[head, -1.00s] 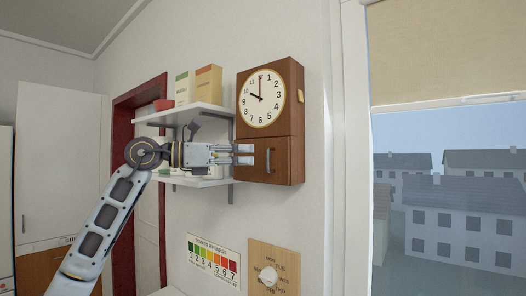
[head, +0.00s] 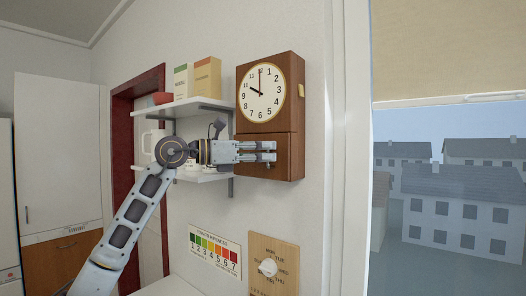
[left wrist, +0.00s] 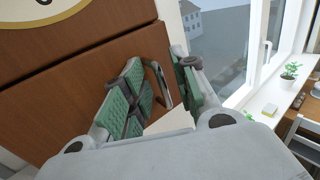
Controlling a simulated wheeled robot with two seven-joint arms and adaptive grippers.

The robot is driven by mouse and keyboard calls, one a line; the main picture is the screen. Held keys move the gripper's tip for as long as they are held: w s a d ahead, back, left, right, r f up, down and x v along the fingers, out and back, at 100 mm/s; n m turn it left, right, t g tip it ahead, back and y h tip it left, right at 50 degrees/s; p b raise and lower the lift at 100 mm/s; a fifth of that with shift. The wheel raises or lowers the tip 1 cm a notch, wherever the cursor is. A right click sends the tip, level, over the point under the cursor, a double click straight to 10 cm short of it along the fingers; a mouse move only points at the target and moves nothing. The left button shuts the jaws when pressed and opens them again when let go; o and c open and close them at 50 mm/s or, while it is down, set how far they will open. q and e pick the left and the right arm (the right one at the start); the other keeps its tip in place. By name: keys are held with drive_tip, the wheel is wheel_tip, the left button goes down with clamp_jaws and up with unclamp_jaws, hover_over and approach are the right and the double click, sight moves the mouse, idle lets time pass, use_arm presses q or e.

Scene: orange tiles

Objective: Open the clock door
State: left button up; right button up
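The brown wooden clock (head: 296,95) hangs on the wall with its round white dial above. Its door (head: 286,168) is the lower panel and looks closed. My left gripper (head: 272,152) is in front of the door, its fingers hiding the handle in the head view. In the left wrist view the metal handle (left wrist: 158,85) stands out from the door (left wrist: 50,105). It lies between the two green-padded fingers of my left gripper (left wrist: 165,90), close to the left finger. A gap shows between the handle and the right finger. My right gripper is out of view.
White shelves (head: 196,107) with boxes stand left of the clock, close behind my left wrist. A window (head: 450,190) is on the right. A ripeness chart (head: 215,251) and a wooden dial board (head: 273,266) hang below.

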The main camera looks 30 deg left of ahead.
use_arm(q)
drive_tip(key=shift+a, duration=0.15)
clamp_jaws()
drive_tip(key=shift+s+f, duration=0.1)
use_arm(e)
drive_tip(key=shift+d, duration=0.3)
